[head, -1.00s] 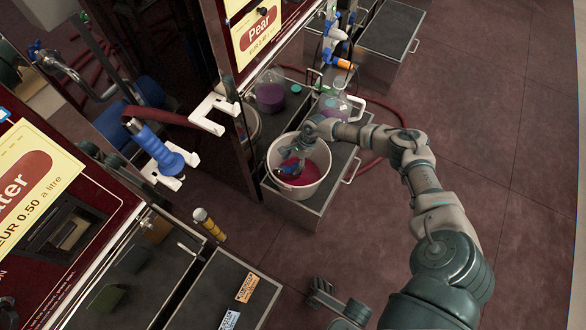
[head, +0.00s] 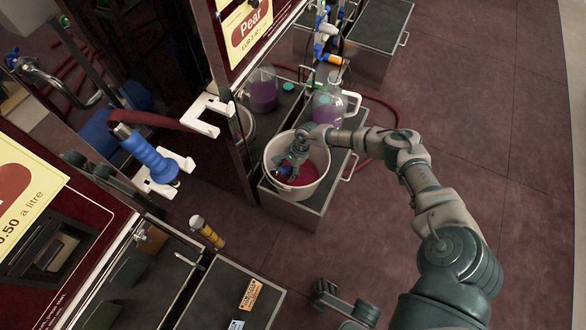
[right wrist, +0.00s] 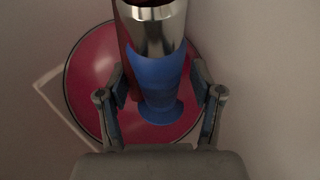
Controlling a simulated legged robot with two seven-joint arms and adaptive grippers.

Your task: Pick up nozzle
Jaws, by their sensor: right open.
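A blue nozzle with a shiny metal collar (right wrist: 158,85) shows in the right wrist view, inside a white bucket (head: 325,160) with a pink-red bottom or content. My right gripper (head: 290,168) reaches down into the bucket in the head view. In the right wrist view my right gripper (right wrist: 160,105) is open, with one finger on each side of the nozzle's blue part. Gaps seem to show beside it; contact is unclear. In the head view the nozzle is mostly hidden by the gripper. Another blue nozzle (head: 148,157) hangs at a white bracket on the left.
The bucket stands on a grey crate (head: 310,215) beside a clear jug (head: 328,103) and a purple-filled container (head: 263,92). A dispenser with a Pear sign (head: 248,28) rises behind. A dark red hose (head: 385,110) lies on the floor. The right-hand floor is clear.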

